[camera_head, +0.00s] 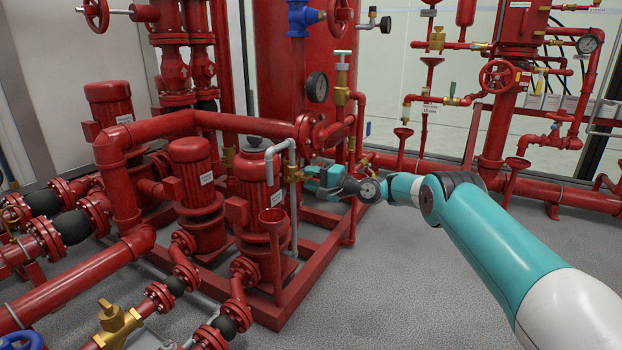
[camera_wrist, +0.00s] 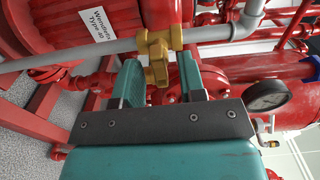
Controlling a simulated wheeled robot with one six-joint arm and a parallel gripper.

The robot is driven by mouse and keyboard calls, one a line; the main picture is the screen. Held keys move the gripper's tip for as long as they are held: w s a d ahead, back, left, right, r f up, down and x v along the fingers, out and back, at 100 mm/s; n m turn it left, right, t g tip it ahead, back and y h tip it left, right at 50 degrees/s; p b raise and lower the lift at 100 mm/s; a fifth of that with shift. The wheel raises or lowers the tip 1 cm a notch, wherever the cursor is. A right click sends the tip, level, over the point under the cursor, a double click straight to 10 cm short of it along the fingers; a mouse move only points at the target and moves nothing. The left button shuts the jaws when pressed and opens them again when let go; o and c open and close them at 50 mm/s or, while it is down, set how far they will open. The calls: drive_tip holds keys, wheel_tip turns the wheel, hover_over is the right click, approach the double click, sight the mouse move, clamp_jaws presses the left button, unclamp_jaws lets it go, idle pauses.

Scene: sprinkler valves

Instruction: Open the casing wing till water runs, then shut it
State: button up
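A small brass valve (camera_head: 293,173) sits on the thin grey pipe beside the front red pump. In the wrist view the brass valve (camera_wrist: 153,45) has its wing handle (camera_wrist: 158,74) pointing toward my gripper. My gripper (camera_wrist: 160,78) is open, with one teal finger on each side of the wing and visible gaps between. In the head view my gripper (camera_head: 310,180) is at the valve's right side, and its fingertips are too small to make out. No running water shows in either view.
A red funnel (camera_head: 272,218) stands below the grey pipe's bent end. Red pumps (camera_head: 197,180) and pipes crowd the left side. A dark pressure gauge (camera_wrist: 264,95) is close on the right in the wrist view. The grey floor (camera_head: 420,285) at the front right is clear.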

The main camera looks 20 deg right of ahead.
drive_tip(key=p+v, duration=0.5)
drive_tip(key=v, duration=0.2)
